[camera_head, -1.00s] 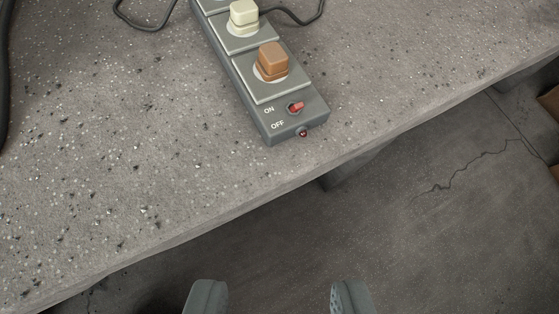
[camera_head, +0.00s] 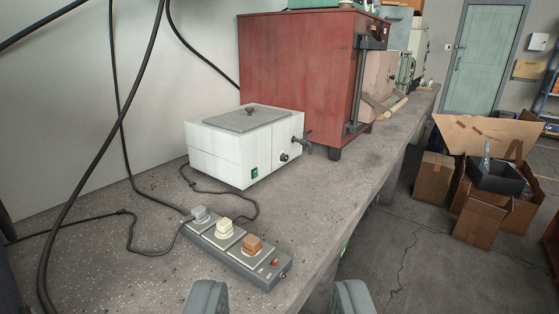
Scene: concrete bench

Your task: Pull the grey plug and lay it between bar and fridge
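The grey plug (camera_head: 200,214) sits in the far-left socket of the grey power bar (camera_head: 227,259) on the concrete bench. A cream plug (camera_head: 224,228) is in the middle socket and a brown plug (camera_head: 252,244) is in the socket nearest the red switch. No object in view is clearly a fridge; a large red cabinet (camera_head: 290,62) and a white box-shaped appliance (camera_head: 222,155) stand on the bench beyond the bar. My gripper (camera_head: 278,300) shows at the bottom edge, its two fingers apart with nothing between them, in front of the bar.
Black cables (camera_head: 133,230) run over the bench behind and left of the bar, and others hang at upper left. Bare bench (camera_head: 310,195) lies between the bar and the red cabinet. The bench edge drops to the floor at right, where cardboard boxes (camera_head: 478,218) stand.

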